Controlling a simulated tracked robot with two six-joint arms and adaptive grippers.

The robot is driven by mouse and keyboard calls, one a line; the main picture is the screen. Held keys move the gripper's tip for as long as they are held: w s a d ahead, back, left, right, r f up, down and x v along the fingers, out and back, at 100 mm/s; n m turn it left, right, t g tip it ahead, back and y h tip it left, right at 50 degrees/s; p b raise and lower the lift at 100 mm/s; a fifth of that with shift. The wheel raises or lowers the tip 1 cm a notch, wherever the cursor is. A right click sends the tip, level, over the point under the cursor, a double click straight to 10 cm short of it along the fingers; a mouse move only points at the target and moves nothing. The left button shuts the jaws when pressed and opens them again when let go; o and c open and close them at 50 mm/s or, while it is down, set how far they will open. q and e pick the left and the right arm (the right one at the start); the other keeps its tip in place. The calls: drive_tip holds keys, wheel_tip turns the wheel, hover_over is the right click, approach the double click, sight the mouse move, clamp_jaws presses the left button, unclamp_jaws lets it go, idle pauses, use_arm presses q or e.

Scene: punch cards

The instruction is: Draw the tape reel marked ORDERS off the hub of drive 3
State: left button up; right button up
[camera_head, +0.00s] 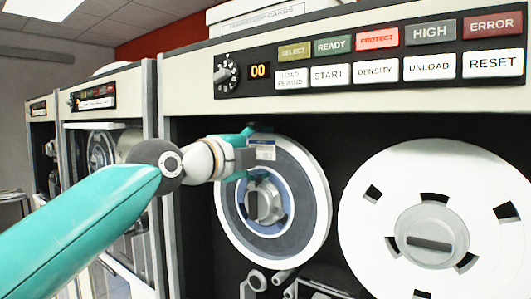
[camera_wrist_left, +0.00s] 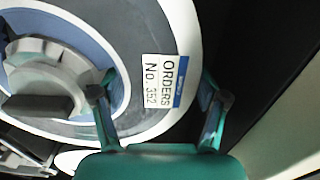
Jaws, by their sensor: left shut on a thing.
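The grey and white tape reel (camera_head: 312,190) sits upright around a grey hub knob (camera_head: 265,203) on the left side of the drive front. Its label (camera_wrist_left: 163,83) reads ORDERS No. 352 in the left wrist view and shows near the reel's top in the head view. My left gripper (camera_head: 245,158) is shut on the reel's upper rim. In the left wrist view its two fingers (camera_wrist_left: 157,95) lie on either side of the label. The hub (camera_wrist_left: 45,85) is at the left there. I cannot tell whether the reel has shifted along the hub. My right gripper is not in view.
A large white reel (camera_head: 380,220) is close to the right. A box of cards (camera_head: 265,15) rests on top. More drives (camera_head: 100,110) stand to the left.

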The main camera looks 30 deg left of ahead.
use_arm(q)
drive_tip(key=shift+s+a+r+b, duration=0.15)
drive_tip(key=shift+s+b, duration=0.3)
drive_tip(key=shift+s, duration=0.85)
drive_tip(key=shift+s+a+b, duration=0.1)
drive_tip(key=shift+s+b, duration=0.35)
drive_tip(key=shift+s, duration=0.8)
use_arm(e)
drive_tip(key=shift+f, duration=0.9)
use_arm(q)
drive_tip(key=shift+s+a+b, duration=0.1)
drive_tip(key=shift+s+b, duration=0.3)
drive_tip(key=shift+s, duration=0.95)
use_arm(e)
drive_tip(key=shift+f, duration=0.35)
use_arm(q)
drive_tip(key=s, duration=1.1)
drive_tip(key=shift+a, duration=0.4)
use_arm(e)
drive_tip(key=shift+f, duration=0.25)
use_arm(q)
drive_tip(key=shift+w, duration=0.1)
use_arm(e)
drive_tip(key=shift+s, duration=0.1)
